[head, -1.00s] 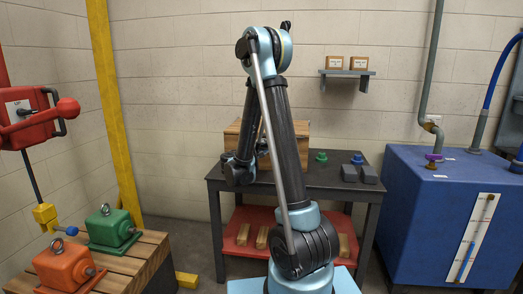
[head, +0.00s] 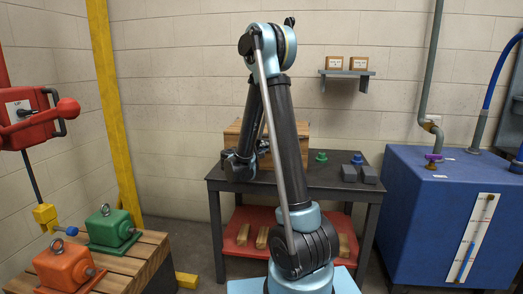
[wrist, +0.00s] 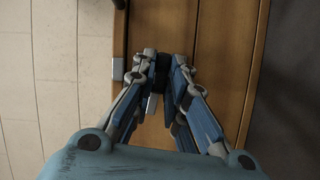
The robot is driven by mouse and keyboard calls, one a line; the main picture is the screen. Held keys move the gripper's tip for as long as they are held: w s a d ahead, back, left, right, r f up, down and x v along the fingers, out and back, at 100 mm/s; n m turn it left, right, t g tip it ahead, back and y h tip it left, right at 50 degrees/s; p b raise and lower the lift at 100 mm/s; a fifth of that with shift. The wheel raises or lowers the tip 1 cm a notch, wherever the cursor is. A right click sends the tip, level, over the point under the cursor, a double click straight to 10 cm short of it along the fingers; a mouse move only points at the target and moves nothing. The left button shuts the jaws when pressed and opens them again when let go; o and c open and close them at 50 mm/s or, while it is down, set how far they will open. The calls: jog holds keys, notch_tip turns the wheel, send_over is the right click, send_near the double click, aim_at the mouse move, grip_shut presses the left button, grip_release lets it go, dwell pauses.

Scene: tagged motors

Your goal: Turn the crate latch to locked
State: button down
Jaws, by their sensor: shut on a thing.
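The wooden crate (head: 233,132) stands on the dark table at the back, mostly hidden behind my arm. Its wooden planks (wrist: 215,55) fill the middle of the wrist view. A dark latch piece (wrist: 157,78) shows between my fingers at the crate's left part. My gripper (wrist: 164,65) is shut on this latch, with its blue and grey fingers on both sides of it. In the head view my gripper is largely hidden by my arm. Which way the latch points cannot be told.
The dark table (head: 325,182) also bears a green knob (head: 321,157), a blue knob (head: 357,159) and grey blocks (head: 348,173). A blue tank (head: 420,215) stands at the right. Green (head: 110,228) and orange (head: 63,266) motors sit on a slatted bench at left.

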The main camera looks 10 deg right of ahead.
jog(key=shift+s+d+r+m+g+y, duration=0.15)
jog(key=shift+m+y, duration=1)
jog(key=shift+m, duration=0.85)
jog(key=shift+w+d+r+m+g+y, duration=0.1)
jog(key=shift+m+y, duration=1.1)
jog(key=shift+m, duration=0.8)
jog(key=shift+s+d+r+m+g+y, duration=0.15)
jog(key=shift+m+y, duration=1)
jog(key=shift+m, duration=0.85)
jog(key=shift+w, duration=0.1)
jog(key=c, duration=1.6)
grip_release()
jog(key=shift+f, duration=0.1)
jog(key=v, duration=1.2)
jog(key=shift+f, duration=0.15)
